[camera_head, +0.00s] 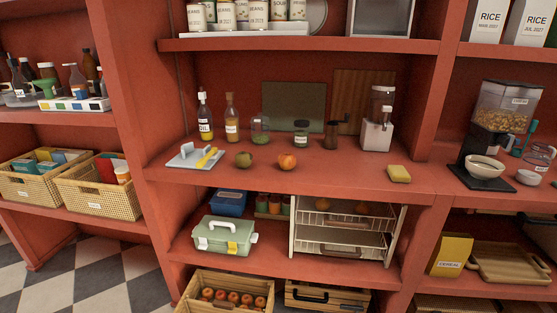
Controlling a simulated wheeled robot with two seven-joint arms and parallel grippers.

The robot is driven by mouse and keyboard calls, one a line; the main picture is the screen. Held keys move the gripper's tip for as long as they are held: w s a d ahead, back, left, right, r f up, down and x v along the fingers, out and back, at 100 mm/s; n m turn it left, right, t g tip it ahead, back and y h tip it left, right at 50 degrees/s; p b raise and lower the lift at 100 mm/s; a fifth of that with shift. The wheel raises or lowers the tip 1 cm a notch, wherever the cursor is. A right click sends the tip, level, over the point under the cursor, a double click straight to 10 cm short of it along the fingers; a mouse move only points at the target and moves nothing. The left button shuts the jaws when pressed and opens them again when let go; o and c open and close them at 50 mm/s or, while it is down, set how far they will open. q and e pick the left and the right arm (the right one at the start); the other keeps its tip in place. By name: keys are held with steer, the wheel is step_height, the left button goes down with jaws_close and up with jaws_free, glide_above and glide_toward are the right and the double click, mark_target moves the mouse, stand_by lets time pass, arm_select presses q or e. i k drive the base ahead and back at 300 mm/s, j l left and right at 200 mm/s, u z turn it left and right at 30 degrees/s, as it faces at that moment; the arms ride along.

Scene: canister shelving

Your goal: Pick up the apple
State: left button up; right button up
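A round red-orange fruit (287,161), which looks like an apple, sits on the middle red shelf near its front. A round green-brown fruit (243,160) sits a little to its left, apart from it; I cannot tell its kind. Several red-orange round fruits, perhaps apples, lie in a wooden crate (205,303) at the bottom. Neither of my grippers shows in the head view.
A white board with a yellow-handled tool (207,157) lies left of the fruits. Bottles, jars (260,131) and a white dispenser (377,136) stand behind. A yellow sponge (399,174) lies right. The shelf front between fruit and sponge is clear.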

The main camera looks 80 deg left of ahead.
mark_target(287, 161)
steer(key=i+j+u, duration=0.1)
steer(key=i+u, duration=0.15)
steer(key=u, duration=0.25)
steer(key=i+u, duration=0.25)
steer(key=u, duration=0.2)
steer(key=i+u, duration=0.3)
steer(key=u, duration=0.2)
steer(key=i+l+u, duration=0.2)
steer(key=u, duration=0.25)
